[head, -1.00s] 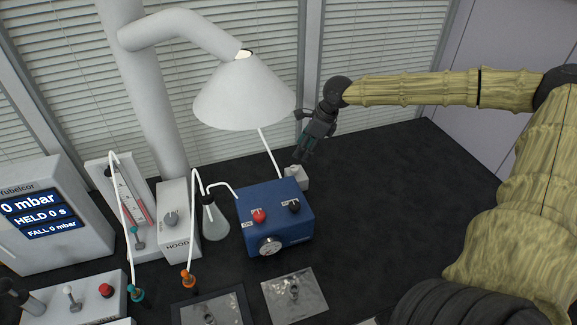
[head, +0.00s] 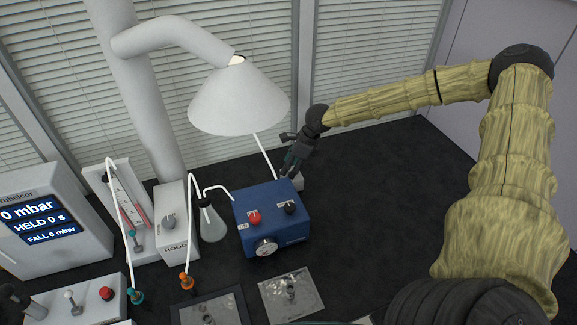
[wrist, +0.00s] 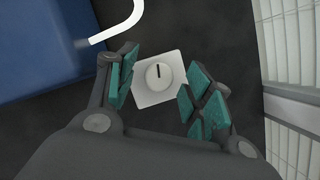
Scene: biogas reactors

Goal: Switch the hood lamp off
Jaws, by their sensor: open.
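The white conical hood (head: 238,102) hangs at upper middle of the head view, with a small bright spot at its top where the duct meets it. Its underside is hidden, so I cannot see a lamp. A small white box (head: 298,182) stands behind the blue unit, partly hidden by my gripper (head: 290,168). In the wrist view the box has a round pale knob (wrist: 158,76) with a dark pointer mark. My gripper (wrist: 158,92) is open, its teal-padded fingers on either side of the knob, apparently not touching it.
The blue unit (head: 272,228) with red and black knobs stands close to my gripper. The dark bench is clear to the right.

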